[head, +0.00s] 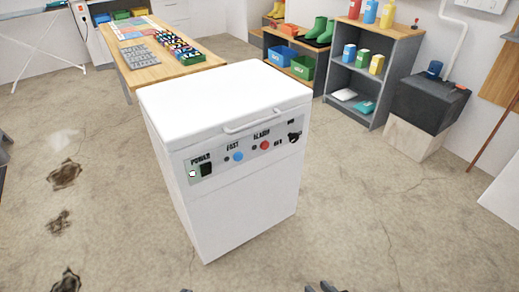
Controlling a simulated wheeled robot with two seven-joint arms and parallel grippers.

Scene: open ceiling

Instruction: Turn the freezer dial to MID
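A white chest freezer (225,155) stands in the middle of the head view with its lid shut. Its front panel (218,172) carries a black dial (295,138) at the right end. Small dark lettering sits around the dial, too small to read surely, and I cannot tell where the dial points. My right gripper (321,287) shows only as dark fingertips at the bottom edge, apart from each other, below and well clear of the freezer. A tiny dark tip at the bottom edge may be my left gripper (187,290); the rest is out of frame.
The panel also has a power switch (206,169), a blue button (238,156) and a red button (264,145). A handle bar (252,122) juts out above them. A workbench (165,68) stands behind left, shelves (352,85) behind right. The floor before the freezer is clear.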

